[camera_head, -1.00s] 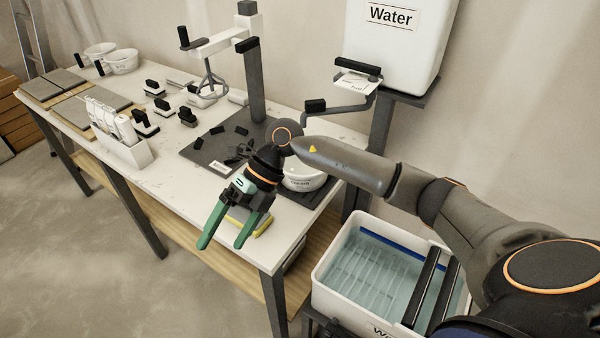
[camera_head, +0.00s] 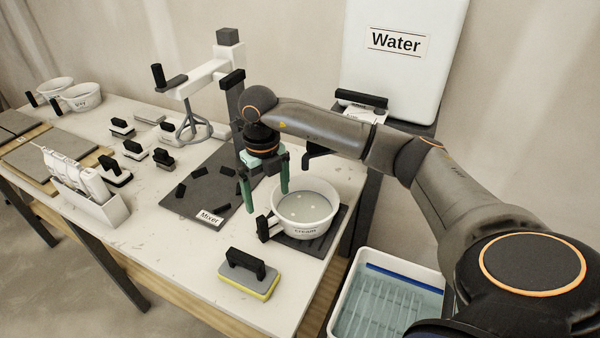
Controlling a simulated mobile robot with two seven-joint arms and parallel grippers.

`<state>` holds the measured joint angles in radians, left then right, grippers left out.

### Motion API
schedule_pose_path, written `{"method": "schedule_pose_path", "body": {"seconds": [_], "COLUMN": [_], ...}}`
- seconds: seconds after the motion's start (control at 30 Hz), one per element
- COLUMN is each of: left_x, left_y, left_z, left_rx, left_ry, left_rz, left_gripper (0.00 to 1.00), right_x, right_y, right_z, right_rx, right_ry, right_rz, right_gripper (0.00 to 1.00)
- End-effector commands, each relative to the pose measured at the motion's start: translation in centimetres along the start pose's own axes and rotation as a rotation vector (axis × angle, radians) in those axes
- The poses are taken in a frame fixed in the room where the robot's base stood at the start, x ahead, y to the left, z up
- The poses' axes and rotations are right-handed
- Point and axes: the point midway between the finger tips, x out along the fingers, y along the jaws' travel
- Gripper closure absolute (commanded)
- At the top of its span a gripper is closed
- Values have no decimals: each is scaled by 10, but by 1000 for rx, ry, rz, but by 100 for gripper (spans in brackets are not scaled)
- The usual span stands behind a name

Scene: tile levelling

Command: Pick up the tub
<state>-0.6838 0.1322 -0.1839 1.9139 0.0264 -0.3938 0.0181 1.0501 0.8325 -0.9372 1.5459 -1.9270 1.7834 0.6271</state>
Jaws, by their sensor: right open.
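My left gripper is out of view.
A sponge float (camera_head: 250,273) lies in front of the tub. A mixer stand (camera_head: 228,85) and dark mixer mat (camera_head: 200,196) are to the left. Two white tubs (camera_head: 82,98) stand at the far left. A water bin (camera_head: 385,300) is below right, and a water tank (camera_head: 405,60) behind.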

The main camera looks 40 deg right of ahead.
Motion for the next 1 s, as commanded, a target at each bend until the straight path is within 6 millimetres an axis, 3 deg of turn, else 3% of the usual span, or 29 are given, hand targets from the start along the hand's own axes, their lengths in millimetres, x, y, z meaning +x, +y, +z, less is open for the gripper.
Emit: {"method": "schedule_pose_path", "body": {"seconds": [0.1, 0.33, 0.6, 0.9, 1.0], "left_x": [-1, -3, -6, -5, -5], "left_y": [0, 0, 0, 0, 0], "left_z": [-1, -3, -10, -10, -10], "left_rx": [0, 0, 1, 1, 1], "left_ry": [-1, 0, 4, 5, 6], "left_rz": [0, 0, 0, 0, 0], "left_gripper": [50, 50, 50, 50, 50], "right_x": [18, 36, 74, 81, 80], "right_y": [1, 2, 4, 4, 4], "right_z": [0, -1, -2, -2, -2], "right_rx": [-1, -2, -2, -3, -3], "right_ry": [2, 2, 2, -1, -1], "right_rz": [1, 1, 2, 2, 2], "right_gripper": [0, 0, 0, 0, 9]}}
